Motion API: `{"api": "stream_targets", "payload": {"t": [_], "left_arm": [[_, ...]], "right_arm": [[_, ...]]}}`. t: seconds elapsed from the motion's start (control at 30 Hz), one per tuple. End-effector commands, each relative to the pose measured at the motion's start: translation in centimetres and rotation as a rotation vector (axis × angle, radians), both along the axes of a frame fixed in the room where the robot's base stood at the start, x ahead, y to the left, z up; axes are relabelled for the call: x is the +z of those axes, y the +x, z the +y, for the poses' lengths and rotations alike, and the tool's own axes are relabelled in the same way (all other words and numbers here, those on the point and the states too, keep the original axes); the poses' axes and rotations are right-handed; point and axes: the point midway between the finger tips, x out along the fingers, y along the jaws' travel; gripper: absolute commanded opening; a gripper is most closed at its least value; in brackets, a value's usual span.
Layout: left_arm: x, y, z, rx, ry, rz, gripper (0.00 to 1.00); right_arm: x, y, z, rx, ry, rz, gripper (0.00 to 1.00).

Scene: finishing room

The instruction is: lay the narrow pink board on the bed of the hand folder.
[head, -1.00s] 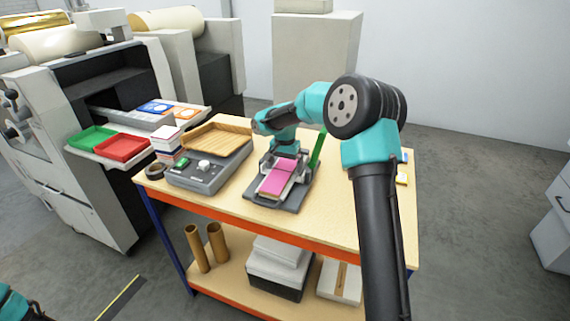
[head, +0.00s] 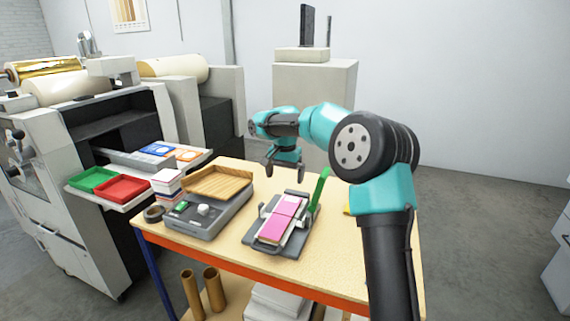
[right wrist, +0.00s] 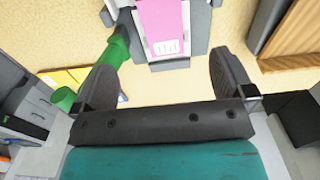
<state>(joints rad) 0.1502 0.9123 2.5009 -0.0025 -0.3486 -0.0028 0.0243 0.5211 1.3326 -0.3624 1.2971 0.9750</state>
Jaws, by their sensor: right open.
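The narrow pink board (head: 284,212) lies on the bed of the hand folder (head: 291,246), a grey device with a green handle (head: 319,188) at its right. The pink board also shows at the top of the right wrist view (right wrist: 165,28), with a small white print on it. My right gripper (head: 285,178) is open and empty, above the table behind the folder and apart from the board. In the right wrist view its two fingers (right wrist: 163,85) are wide apart with only tabletop between them. The left gripper is not in view.
A grey scale-like device (head: 205,222) with a wooden tray (head: 220,183) stands left of the folder. A stack of cards (head: 167,182) and a dark tape roll (head: 154,213) are at the left edge. Green (head: 92,179) and red (head: 122,189) trays lie beyond. The table's right part has free room.

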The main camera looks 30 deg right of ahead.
Motion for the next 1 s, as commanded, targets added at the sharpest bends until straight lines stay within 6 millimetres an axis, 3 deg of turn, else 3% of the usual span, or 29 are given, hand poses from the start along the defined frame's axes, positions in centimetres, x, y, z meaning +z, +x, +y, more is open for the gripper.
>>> {"api": "stream_targets", "payload": {"t": [0.1,0.3,1.0], "left_arm": [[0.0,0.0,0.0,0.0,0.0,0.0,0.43],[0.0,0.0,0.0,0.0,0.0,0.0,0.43],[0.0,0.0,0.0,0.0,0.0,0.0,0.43]], "right_arm": [[2.1,0.0,0.0,0.001,0.0,-0.003,1.0],[3.8,0.0,0.0,0.001,0.0,0.0,1.0],[4.0,0.0,0.0,0.001,-0.001,0.001,1.0]]}}
